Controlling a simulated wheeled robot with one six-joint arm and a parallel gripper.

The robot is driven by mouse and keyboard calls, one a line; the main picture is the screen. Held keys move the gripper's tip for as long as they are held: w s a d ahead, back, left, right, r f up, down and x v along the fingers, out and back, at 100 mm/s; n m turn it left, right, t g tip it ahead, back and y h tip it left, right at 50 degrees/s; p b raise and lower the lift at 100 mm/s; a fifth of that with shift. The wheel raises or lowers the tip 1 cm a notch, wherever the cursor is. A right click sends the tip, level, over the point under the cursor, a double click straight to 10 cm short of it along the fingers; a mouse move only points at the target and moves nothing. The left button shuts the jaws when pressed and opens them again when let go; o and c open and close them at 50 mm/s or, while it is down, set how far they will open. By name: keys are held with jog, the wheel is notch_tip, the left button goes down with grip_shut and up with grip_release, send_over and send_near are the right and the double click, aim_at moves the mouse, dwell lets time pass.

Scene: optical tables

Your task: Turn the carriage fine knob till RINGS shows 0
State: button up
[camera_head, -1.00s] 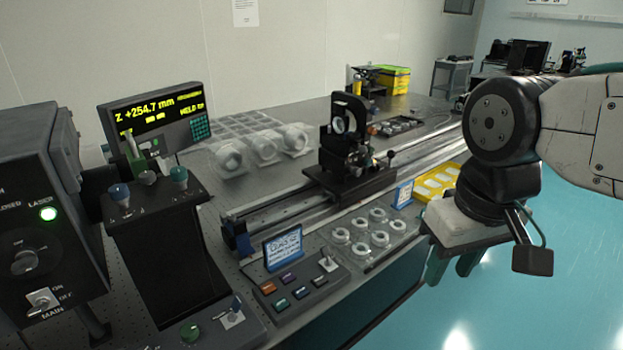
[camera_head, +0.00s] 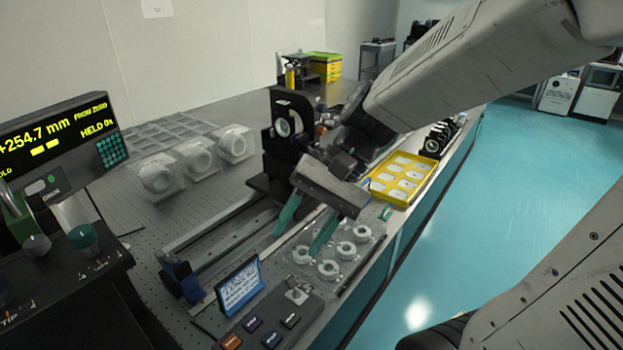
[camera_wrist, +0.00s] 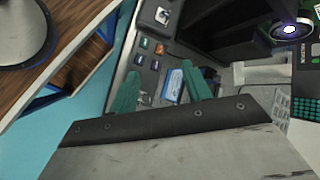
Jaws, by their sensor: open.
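My gripper (camera_head: 302,232) is open and empty, with two green fingers pointing down over the near side of the rail, close to the clear tray of white rings. In the wrist view the two fingers (camera_wrist: 163,95) stand apart, with the button panel beyond them. The carriage (camera_head: 283,125), a black mount with a round lens, sits on the rail behind my gripper. My gripper and arm hide much of its front and right side, and I cannot make out its fine knob. The readout (camera_head: 60,150) shows 254.7 mm, FROM ZERO and HELD; I cannot read a RINGS line.
The rail (camera_head: 215,225) runs along the table. A blue sign (camera_head: 240,287) and a button panel (camera_head: 272,322) stand in front. A ring tray (camera_head: 335,250) and a yellow tray (camera_head: 405,178) lie near the table edge. Clear-boxed rings (camera_head: 195,158) stand behind the rail. Open floor lies right.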

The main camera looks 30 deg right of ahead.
jog(key=w+d+f+m+t+y, duration=0.25)
jog(key=w+m, duration=0.25)
jog(key=w, duration=0.3)
jog(key=w+d+f+m+t+y, duration=0.1)
jog(key=w+d+m+t+y, duration=0.1)
jog(key=w+m+t+y, duration=0.45)
jog(key=w+d+f+m+t+h, duration=0.3)
jog(key=d+m, duration=0.1)
jog(key=d, duration=0.2)
jog(key=w+d+f+m+t+h, duration=0.2)
jog(key=w+d+f+m+h, duration=0.1)
jog(key=d, duration=0.3)
jog(key=w+d+f+m+t+h, duration=0.3)
jog(key=w+d+f+m+h, duration=0.1)
jog(key=d+f+m, duration=0.1)
jog(key=shift+w+d+f+m+t, duration=0.15)
jog(key=shift+w+d, duration=0.05)
jog(key=shift+d, duration=0.25)
jog(key=shift+w+d+f+m+t, duration=0.1)
jog(key=shift+w+d+t, duration=0.05)
jog(key=shift+d, duration=0.3)
jog(key=x, duration=0.7)
jog(key=shift+w, duration=0.3)
jog(key=c, duration=1)
